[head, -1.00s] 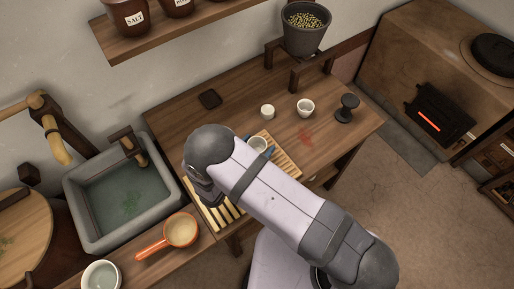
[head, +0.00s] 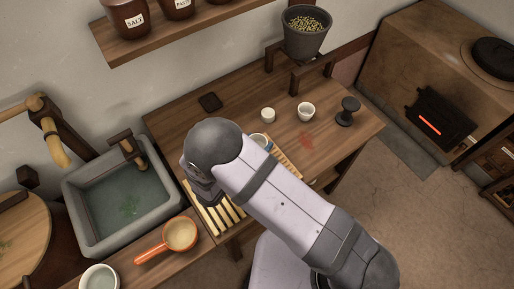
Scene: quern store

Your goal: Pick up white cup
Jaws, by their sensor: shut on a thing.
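A white cup (head: 259,138) shows just past the upper edge of my arm, above the slatted wooden rack on the table; its lower part is hidden by the arm. I cannot tell whether the cup is clear of the rack. Two other pale cups stand on the table behind: a small one (head: 267,115) and a wider white one (head: 306,112).
The slatted rack (head: 289,167) lies under my arm. A dark goblet-shaped stand (head: 348,112) is at the table's right, a dark square coaster (head: 210,102) at its back left. A stone sink (head: 84,213), an orange-handled pan (head: 180,235) and a pale bowl (head: 100,277) are at left.

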